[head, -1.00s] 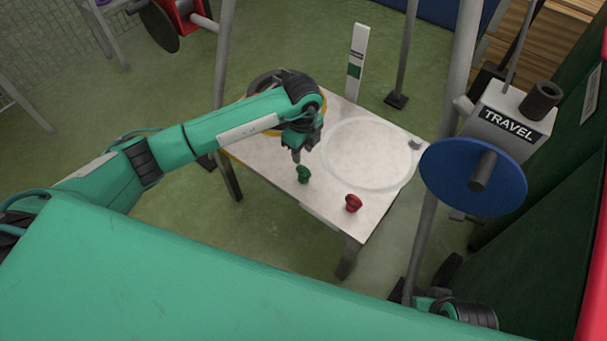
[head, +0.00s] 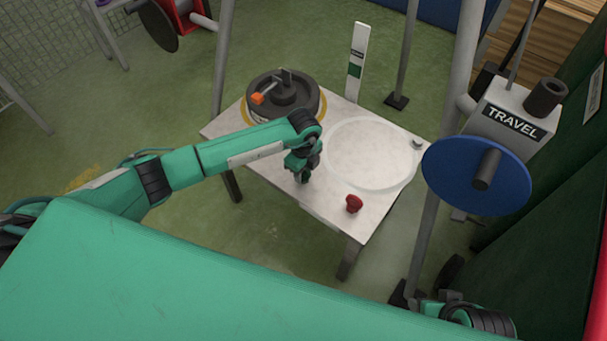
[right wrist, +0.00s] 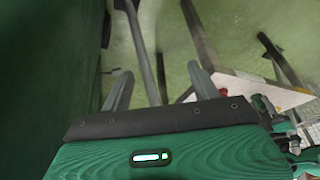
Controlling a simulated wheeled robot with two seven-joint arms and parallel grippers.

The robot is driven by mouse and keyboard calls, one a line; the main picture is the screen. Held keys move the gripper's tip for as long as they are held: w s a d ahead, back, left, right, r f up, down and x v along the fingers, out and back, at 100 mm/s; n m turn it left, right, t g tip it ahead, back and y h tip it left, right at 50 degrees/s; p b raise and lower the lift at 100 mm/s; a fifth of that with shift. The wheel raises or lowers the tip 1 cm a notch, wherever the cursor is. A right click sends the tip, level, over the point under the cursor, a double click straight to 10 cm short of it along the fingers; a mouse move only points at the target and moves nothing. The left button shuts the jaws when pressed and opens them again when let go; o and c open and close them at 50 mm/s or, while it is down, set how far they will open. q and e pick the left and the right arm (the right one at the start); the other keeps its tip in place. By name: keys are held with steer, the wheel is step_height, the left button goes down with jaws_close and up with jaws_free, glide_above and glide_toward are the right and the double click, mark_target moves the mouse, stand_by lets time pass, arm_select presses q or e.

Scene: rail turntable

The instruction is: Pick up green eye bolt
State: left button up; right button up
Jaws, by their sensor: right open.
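The green eye bolt (head: 302,180) stands near the front edge of the white table in the head view, mostly hidden by my left gripper. My left gripper (head: 303,171) points down right over it, with its fingertips at the bolt. I cannot tell whether the jaws are closed on it. My right gripper (right wrist: 160,85) shows in the right wrist view, with its two fingers wide apart and nothing between them.
A red eye bolt (head: 353,203) stands to the right on the table (head: 262,165). A dark round device (head: 285,97) with an orange part sits at the back left. A pale ring (head: 368,153) marks the tabletop. A blue wheel (head: 476,178) and TRAVEL box (head: 510,117) are at right.

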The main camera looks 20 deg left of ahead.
arm_select(q)
steer(key=c, duration=0.7)
steer(key=shift+r, duration=0.15)
